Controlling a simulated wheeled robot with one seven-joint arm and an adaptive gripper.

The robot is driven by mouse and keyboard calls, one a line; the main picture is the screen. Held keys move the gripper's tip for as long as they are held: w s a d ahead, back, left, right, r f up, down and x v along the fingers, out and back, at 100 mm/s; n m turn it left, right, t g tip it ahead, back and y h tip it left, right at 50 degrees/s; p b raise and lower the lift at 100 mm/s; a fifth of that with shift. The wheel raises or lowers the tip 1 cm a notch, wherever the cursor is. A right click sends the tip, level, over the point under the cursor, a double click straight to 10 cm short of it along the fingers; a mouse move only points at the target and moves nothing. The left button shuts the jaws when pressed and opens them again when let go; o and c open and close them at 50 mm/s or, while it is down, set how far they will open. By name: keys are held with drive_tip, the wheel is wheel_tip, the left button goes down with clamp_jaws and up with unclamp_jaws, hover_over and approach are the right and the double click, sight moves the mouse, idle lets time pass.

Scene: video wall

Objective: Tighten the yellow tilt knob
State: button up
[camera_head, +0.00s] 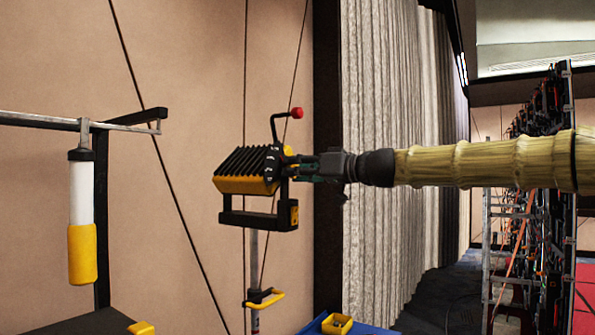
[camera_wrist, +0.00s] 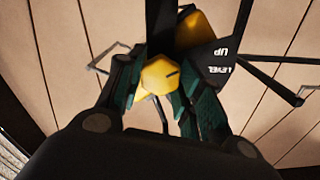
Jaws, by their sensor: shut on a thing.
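The yellow tilt knob (camera_wrist: 160,76) shows in the wrist view as a faceted yellow knob with a dark line on its face. My gripper (camera_wrist: 156,84) is shut on it, with one green-padded finger on each side. In the head view my gripper (camera_head: 305,167) reaches in from the right to the side of the black and yellow lamp head (camera_head: 245,182); the knob is mostly hidden there by the fingers. The lamp head sits in a black yoke (camera_head: 258,219) on a thin pole. In the wrist view, white lettering reading "LEVEL" and "UP" shows on a dark plate (camera_wrist: 222,60) beside the knob.
A black crank handle with a red ball (camera_head: 297,113) rises just above my gripper. A white and yellow cylinder (camera_head: 82,217) hangs from a bar at the left. A yellow bin (camera_head: 337,324) sits on a blue surface below. A grey curtain (camera_head: 385,90) hangs behind my arm.

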drive_tip(key=m+p, duration=0.4)
drive_tip(key=m, duration=1.9)
drive_tip(key=shift+f+m, duration=0.1)
drive_tip(key=shift+m, duration=0.2)
idle(0.4)
drive_tip(key=o, duration=1)
drive_tip(key=shift+w, duration=0.1)
drive_tip(key=shift+o, duration=0.2)
drive_tip(key=shift+d, duration=0.1)
